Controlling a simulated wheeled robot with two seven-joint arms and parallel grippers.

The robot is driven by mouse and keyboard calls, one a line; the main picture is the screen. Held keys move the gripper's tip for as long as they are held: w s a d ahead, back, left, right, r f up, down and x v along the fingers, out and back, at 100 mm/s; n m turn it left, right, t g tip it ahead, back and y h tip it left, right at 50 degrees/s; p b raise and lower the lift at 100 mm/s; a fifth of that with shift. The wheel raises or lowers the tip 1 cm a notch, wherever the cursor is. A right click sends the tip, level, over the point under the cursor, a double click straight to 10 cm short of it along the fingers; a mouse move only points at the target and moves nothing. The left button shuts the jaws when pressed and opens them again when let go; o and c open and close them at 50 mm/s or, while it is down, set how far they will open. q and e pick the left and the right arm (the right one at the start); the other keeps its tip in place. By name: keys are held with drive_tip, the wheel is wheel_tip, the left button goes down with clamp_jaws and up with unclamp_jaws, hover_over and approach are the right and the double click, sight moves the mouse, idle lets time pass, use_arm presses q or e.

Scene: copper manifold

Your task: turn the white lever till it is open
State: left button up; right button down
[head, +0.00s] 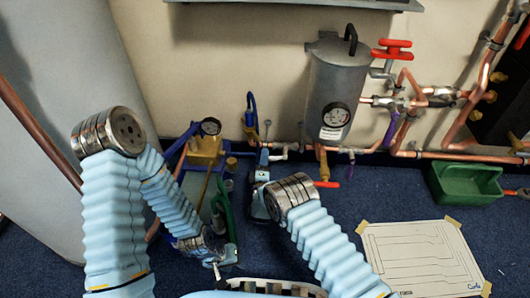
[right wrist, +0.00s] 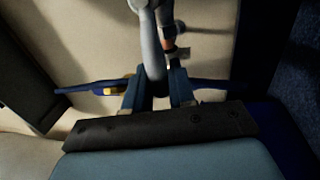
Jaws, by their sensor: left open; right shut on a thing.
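My right gripper (head: 264,160) is at the low pipework left of the grey tank. In the right wrist view, its two blue-grey fingers (right wrist: 154,88) are shut on a pale, curved piece, which I take to be the white lever (right wrist: 151,45). The fingers hide its lower end, and how far it is turned is hard to tell. In the head view, the gripper and arm hide most of this spot. My left gripper (head: 218,264) is open, low in the picture near the floor, apart from the lever.
A grey tank (head: 336,80) with a gauge and a red valve handle (head: 392,49) stands behind. Copper pipes run along the wall at right. A blue lever (head: 251,103) stands left of the tank. A green bin (head: 465,184) and a taped white sheet (head: 420,255) lie at right.

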use_arm(q)
drive_tip(key=shift+w+r, duration=0.15)
drive_tip(key=shift+w, duration=0.2)
use_arm(e)
drive_tip(key=shift+s+d+f, duration=0.1)
drive_tip(key=shift+f, duration=0.1)
drive_tip(key=c, duration=1.1)
unclamp_jaws()
